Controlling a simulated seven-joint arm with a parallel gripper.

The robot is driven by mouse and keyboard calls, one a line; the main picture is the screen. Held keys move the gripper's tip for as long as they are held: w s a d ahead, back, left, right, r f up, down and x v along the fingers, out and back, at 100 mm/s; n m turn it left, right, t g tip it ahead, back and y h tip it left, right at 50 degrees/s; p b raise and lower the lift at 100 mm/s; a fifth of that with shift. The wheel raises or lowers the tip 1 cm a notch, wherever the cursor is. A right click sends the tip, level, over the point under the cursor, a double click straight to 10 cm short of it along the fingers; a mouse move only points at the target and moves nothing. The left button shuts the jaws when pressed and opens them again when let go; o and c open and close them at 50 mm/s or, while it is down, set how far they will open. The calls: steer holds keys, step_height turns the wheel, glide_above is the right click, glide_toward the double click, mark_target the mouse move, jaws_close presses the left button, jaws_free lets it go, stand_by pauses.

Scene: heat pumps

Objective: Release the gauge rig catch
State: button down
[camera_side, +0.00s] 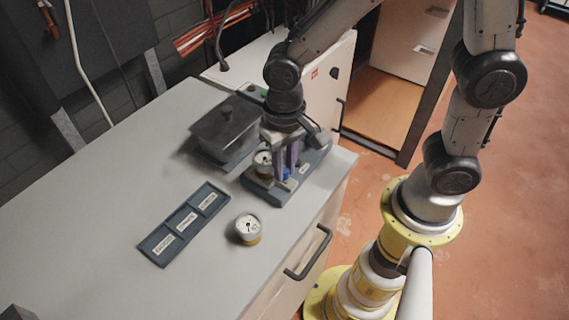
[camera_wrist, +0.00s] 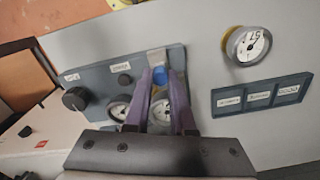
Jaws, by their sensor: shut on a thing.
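The gauge rig (camera_side: 262,188) is a blue-grey plate on the bench; it also shows in the wrist view (camera_wrist: 92,72). A blue catch (camera_wrist: 160,79) stands by a pale metal bracket (camera_wrist: 156,57) on the rig. My gripper (camera_wrist: 161,75) points down at the rig, its two purple fingers on either side of the blue catch and shut on it. The fingers partly hide the catch and one gauge.
A loose gauge (camera_side: 247,229) with a yellowish base stands on the bench (camera_side: 90,240). A tray (camera_side: 183,223) with three labelled compartments lies to its left. A dark lidded box (camera_side: 225,130) stands close behind the rig.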

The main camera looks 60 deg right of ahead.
stand_by(0.3)
steer(key=shift+s+r, duration=0.1)
steer(key=shift+s, duration=0.65)
steer(key=c, duration=0.8)
jaws_free()
steer(key=shift+o, duration=0.2)
step_height(320, 180, up, 14)
